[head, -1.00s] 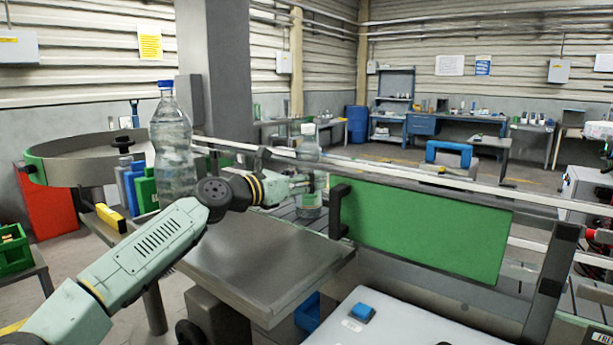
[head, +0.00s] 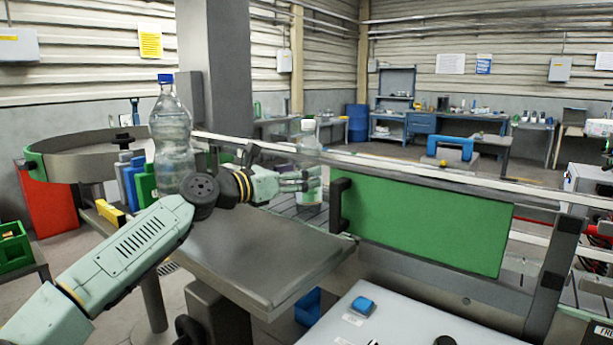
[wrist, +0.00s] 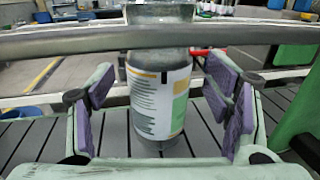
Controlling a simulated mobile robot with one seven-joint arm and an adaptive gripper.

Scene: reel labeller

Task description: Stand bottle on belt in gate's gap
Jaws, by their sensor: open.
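A clear bottle (head: 308,146) with a pale cap stands upright on the slatted belt (wrist: 30,140), beside the green gate panel (head: 425,225). In the wrist view the same bottle, with a white, yellow and green label (wrist: 160,100), stands between the purple finger pads. My gripper (head: 305,181) is open around the bottle's lower part. Gaps show between the pads and the bottle on both sides. The bottle's top is cut off in the wrist view, and my fingers hide part of it in the head view.
A metal guide rail (wrist: 60,45) crosses the wrist view at the bottle's upper part. A large blue-capped bottle (head: 171,135) stands near my arm. A round turntable (head: 85,158) is at the left. A grey plate (head: 255,250) lies below my gripper, largely clear.

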